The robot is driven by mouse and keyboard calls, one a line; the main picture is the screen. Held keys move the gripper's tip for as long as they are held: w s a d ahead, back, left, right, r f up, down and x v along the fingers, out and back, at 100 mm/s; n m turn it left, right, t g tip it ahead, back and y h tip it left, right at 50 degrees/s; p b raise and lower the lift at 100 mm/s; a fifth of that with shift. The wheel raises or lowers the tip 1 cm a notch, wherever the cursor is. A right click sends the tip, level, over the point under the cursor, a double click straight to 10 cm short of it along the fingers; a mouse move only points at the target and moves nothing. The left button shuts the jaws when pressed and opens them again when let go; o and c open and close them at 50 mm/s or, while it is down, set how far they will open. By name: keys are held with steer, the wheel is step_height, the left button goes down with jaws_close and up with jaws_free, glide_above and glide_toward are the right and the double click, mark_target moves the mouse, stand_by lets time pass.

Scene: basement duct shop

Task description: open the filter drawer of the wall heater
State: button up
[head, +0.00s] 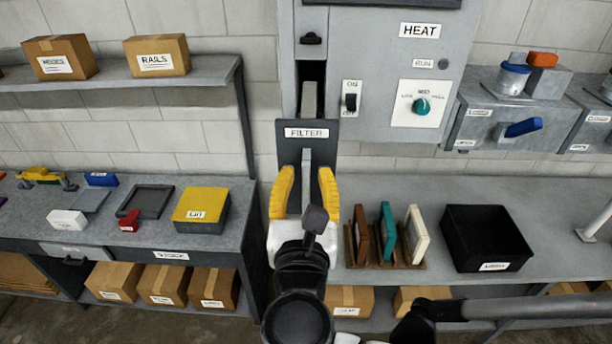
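The wall heater (385,35) is a grey cabinet marked HEAT on the back wall. Its filter drawer (327,138), with a dark front labelled FILTER, stands out from a tall dark slot (312,70) at the cabinet's left side. A grey piece of the drawer shows in the slot behind the front. A grey upright handle (306,165) sticks out from the drawer front. My gripper (306,180) has its yellow fingers on either side of this handle, with visible gaps. It looks open; the lower handle and any contact are partly hidden by my gripper.
Right of my gripper, a rack holds brown, teal and cream panels (418,235) on the bench, beside a black bin (487,238). A yellow-topped box (202,208) sits on the left bench. A shelf (120,77) with cartons hangs upper left. Grey wall boxes (490,115) are at right.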

steer(key=s, duration=1.2)
steer(key=shift+a, duration=0.2)
steer(key=w+d+f+m+g+b, duration=0.1)
steer(key=d+f+m+g+b, duration=0.2)
steer(key=f+m+b, duration=0.9)
steer(key=w+d+f+m+g+b, duration=0.2)
steer(key=d+f+m+b, duration=0.8)
steer(key=f, duration=1.1)
steer(key=w+d+f+m+g+b, duration=0.2)
steer(key=d+f+m+g+b, duration=0.3)
steer(key=f+m+b, duration=0.8)
step_height(320, 180, down, 4)
steer(key=d+b, duration=0.1)
steer(key=b, duration=0.2)
steer(key=shift+w+d+r+m+g+y, duration=0.15)
steer(key=shift+w+r+m+g+y, duration=0.15)
steer(key=shift+g, duration=0.1)
